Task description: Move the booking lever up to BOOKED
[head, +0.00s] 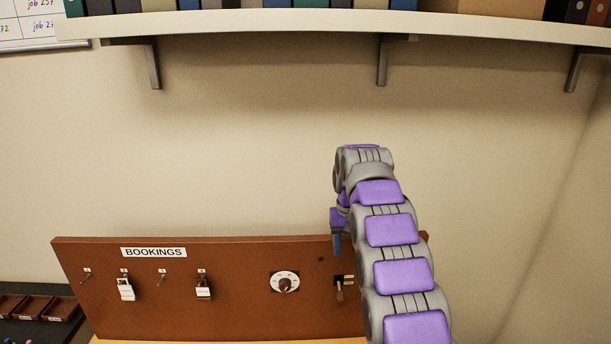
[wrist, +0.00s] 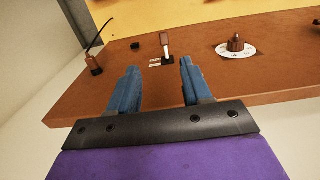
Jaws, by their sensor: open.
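The booking lever (head: 340,294) sits on the brown BOOKINGS board (head: 225,262), right of the round dial. Its handle hangs below its dark mount in the head view. The wrist view is turned roughly upside down, so the lever (wrist: 165,43) points up the picture there. Small pale labels (wrist: 155,63) sit beside its mount, too small to read. My gripper (head: 337,243) is above the lever in the head view, partly hidden by my arm. In the wrist view my gripper (wrist: 160,65) has its blue fingers apart, with the lever beyond the gap between the tips, not held.
A white dial (head: 285,283) with a dark knob is left of the lever. A corded part (wrist: 94,63) shows on the lever's other side. A shelf (head: 270,23) runs above; the wall between is clear.

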